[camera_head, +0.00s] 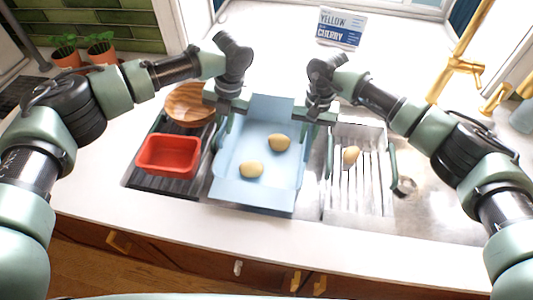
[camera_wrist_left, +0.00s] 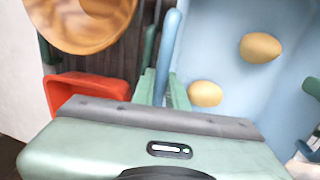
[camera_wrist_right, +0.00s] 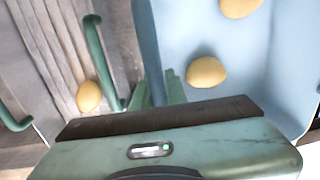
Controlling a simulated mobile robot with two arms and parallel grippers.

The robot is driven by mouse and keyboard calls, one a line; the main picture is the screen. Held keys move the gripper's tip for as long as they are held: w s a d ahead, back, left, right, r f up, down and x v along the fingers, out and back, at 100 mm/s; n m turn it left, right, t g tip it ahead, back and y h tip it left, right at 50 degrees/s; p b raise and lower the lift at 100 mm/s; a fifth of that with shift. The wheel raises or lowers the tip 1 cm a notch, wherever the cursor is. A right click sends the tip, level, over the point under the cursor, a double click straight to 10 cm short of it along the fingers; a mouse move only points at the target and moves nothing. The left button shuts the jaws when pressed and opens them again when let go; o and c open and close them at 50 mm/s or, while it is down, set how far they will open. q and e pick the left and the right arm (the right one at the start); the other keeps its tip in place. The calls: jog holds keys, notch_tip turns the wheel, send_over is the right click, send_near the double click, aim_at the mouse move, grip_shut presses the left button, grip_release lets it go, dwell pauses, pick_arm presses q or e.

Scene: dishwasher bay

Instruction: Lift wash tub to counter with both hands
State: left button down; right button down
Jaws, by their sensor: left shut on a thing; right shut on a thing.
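The light blue wash tub (camera_head: 256,190) sits in the middle of the sink area in the head view, with two potatoes (camera_head: 279,142) inside it. My left gripper (camera_head: 222,122) is shut on the tub's left wall; in the left wrist view the blue wall (camera_wrist_left: 168,45) runs between its fingers (camera_wrist_left: 160,90). My right gripper (camera_head: 318,124) is shut on the tub's right wall; in the right wrist view the wall (camera_wrist_right: 148,50) runs between its fingers (camera_wrist_right: 160,92). I cannot tell whether the tub's underside touches the sink.
A red basin (camera_head: 168,155) and a wooden bowl (camera_head: 190,104) stand left of the tub on a dark rack. A ribbed drainer (camera_head: 368,180) with one potato (camera_head: 351,155) is on the right. White counter (camera_head: 230,222) runs along the front. A brass tap (camera_head: 458,65) stands at back right.

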jog(key=r+p, duration=0.3)
jog(key=r, duration=0.1)
jog(key=r+p, duration=0.8)
jog(key=shift+w+d+r, duration=0.1)
jog(key=shift+d+r, duration=0.05)
jog(key=shift+d, duration=0.2)
